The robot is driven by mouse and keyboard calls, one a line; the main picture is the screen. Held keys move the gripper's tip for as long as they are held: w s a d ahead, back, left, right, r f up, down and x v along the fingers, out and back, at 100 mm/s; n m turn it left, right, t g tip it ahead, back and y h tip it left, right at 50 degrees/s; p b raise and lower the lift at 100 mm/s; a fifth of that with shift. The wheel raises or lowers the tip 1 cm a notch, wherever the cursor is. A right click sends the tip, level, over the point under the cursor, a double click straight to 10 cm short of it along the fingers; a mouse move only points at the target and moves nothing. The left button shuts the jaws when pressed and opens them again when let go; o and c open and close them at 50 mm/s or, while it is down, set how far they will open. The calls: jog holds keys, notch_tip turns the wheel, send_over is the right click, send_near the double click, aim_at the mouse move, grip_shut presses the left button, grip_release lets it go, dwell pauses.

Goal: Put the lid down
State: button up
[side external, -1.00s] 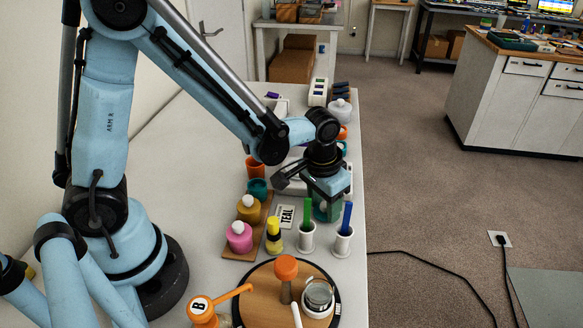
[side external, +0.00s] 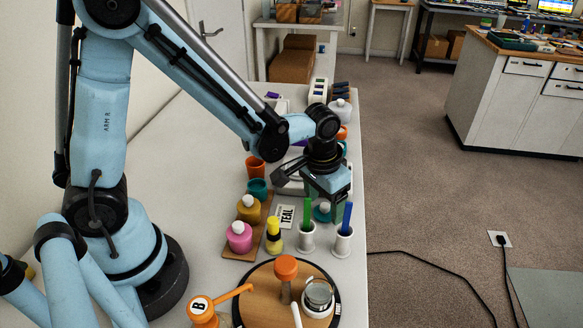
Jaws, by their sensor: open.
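A small teal lid (side external: 322,214) with a pale knob on top lies on the white table, behind the two white holders with the green and blue sticks. My gripper (side external: 323,203) points down just above and around the lid, with its fingers apart. Part of the lid is hidden by the fingers and the holders. The knob shows between the fingers, and I see no grip on it. A card reading TEAL (side external: 285,216) lies to the left of the lid.
The green stick's holder (side external: 306,240) and blue stick's holder (side external: 342,243) stand close in front of the lid. A round wooden turntable (side external: 262,300) is in front.

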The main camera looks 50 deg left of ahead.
aim_at(318, 215)
notch_tip(318, 215, up, 11)
jog(key=s, duration=0.1)
jog(key=s+a+r+t, duration=0.1)
jog(key=s+a+t, duration=0.4)
jog(key=s+a, duration=0.1)
jog(key=shift+a+r+t, duration=0.2)
jog(key=shift+r+t, duration=0.15)
jog(key=shift+t, duration=0.05)
dwell(0.3)
